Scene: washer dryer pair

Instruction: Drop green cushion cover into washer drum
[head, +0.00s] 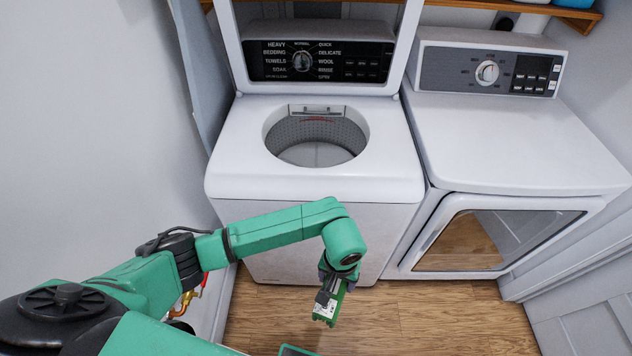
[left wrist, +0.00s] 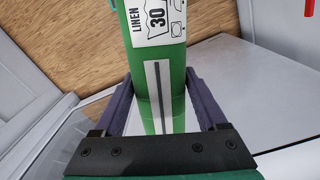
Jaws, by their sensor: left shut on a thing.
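The green cushion cover (head: 325,313) hangs from my left gripper (head: 333,291), in front of the washer and below its top. In the left wrist view the green cover (left wrist: 150,75), with a white label reading LINEN 30, lies between the two fingers of my left gripper (left wrist: 160,105), which is shut on it. The washer (head: 235,165) is the left machine. Its lid (head: 398,60) is raised, and the round drum (head: 315,135) is open at the top and looks empty. My right gripper is not in view.
The dryer (head: 500,140) stands to the right of the washer, with its front door (head: 440,225) shut. A white wall (head: 90,110) is on the left. A wooden shelf (head: 470,4) is above the dryer. Wooden floor (head: 420,320) lies in front.

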